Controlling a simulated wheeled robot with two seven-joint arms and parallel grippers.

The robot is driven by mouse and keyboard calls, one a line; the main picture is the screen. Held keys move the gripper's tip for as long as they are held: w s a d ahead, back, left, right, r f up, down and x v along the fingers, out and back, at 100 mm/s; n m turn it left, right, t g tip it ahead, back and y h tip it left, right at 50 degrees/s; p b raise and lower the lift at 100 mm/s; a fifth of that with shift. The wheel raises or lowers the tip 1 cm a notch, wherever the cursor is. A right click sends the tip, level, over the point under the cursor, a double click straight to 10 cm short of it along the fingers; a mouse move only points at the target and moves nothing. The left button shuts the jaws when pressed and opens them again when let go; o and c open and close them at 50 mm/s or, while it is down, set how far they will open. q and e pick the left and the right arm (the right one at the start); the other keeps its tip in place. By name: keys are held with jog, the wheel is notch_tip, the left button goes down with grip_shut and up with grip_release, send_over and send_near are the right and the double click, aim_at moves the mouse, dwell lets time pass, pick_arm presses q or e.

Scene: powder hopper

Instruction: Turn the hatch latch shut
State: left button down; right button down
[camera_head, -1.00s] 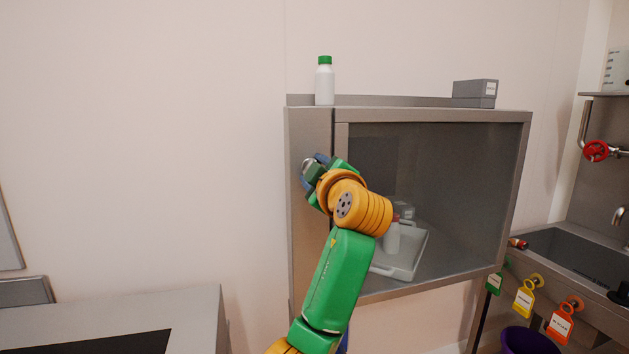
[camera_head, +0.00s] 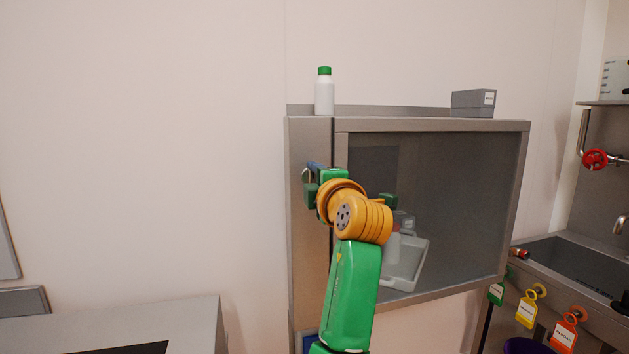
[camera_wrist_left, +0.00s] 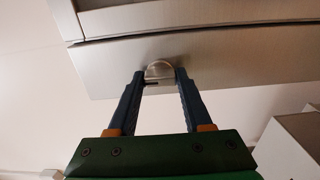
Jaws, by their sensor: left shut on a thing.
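The hatch latch (camera_wrist_left: 159,71) is a small rounded metal piece on the narrow steel strip of the cabinet. In the left wrist view, my left gripper (camera_wrist_left: 159,80) has its two blue fingers on either side of the latch, shut on it. In the head view, my left gripper (camera_head: 310,171) is at the upper left strip of the steel cabinet (camera_head: 308,255), beside the hatch (camera_head: 460,190) with its dark window. The hatch looks closed in its frame. The wrist hides most of the latch there, so its exact angle is hard to tell. My right gripper is not in view.
A white bottle with a green cap (camera_head: 324,95) and a grey box (camera_head: 473,103) stand on top of the cabinet. Coloured tags (camera_head: 527,308) hang by the sink (camera_head: 575,262) at right. The wall left of the cabinet is clear.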

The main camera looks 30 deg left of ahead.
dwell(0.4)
pick_arm(q)
jog(key=shift+c, duration=1.6)
grip_release()
jog(key=b+v, duration=0.3)
jog(key=v, duration=0.4)
jog(key=shift+a, duration=0.1)
